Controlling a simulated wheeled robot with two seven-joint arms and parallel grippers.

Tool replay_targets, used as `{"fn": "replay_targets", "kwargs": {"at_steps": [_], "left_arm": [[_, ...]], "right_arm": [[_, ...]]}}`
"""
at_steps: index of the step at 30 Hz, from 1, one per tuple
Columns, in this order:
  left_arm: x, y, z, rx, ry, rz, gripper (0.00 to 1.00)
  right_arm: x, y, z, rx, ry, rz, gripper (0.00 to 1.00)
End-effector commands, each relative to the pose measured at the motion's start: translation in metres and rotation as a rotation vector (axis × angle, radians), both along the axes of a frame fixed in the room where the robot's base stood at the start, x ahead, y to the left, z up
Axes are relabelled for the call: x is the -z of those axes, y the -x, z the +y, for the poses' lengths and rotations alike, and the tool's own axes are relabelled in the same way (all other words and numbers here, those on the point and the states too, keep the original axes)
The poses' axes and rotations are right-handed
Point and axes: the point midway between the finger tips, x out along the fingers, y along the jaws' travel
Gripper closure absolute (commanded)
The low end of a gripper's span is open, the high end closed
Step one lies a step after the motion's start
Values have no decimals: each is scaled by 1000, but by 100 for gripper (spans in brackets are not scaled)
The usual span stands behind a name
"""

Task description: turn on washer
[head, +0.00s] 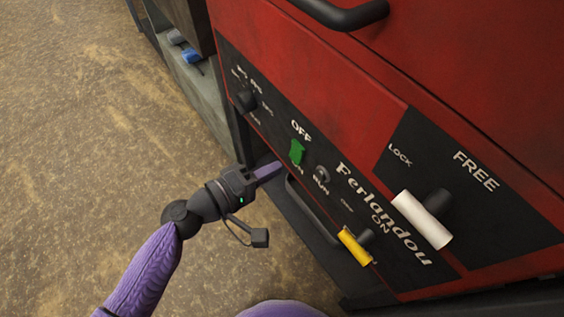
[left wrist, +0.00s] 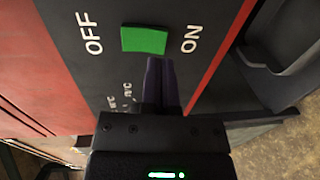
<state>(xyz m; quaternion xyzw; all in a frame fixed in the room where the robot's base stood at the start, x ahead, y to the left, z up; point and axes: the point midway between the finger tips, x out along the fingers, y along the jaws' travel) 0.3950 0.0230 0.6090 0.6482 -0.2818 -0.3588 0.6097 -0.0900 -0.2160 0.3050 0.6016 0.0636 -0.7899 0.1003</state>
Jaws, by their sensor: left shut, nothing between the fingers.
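The washer (head: 440,90) is a red machine with a black control panel, seen in the head view. On the panel a green switch (head: 297,151) sits between the labels OFF and ON. The green switch also shows in the left wrist view (left wrist: 144,40), straight ahead of the fingers. My left gripper (head: 278,166) is shut and empty, its purple fingertips just below and left of the switch. In the left wrist view the shut fingertips (left wrist: 161,62) are close to the switch's lower right edge; I cannot tell whether they touch it. My right gripper is not in view.
A black knob (head: 245,101) sits left of the switch and a small key-like knob (head: 321,174) right of it. A yellow handle (head: 355,247) and a white handle (head: 422,219) stick out further right. A black bar handle (head: 310,212) lies below. The floor at left is open.

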Motion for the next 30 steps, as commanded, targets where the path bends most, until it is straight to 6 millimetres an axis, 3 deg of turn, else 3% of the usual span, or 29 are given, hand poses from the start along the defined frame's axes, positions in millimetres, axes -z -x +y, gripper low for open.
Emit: {"fn": "replay_targets", "kwargs": {"at_steps": [7, 30], "left_arm": [[4, -15, -21, 1, -1, -1, 100], [7, -18, -28, 0, 0, 0, 100]], "right_arm": [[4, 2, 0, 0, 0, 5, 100], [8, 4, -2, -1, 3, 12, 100]]}}
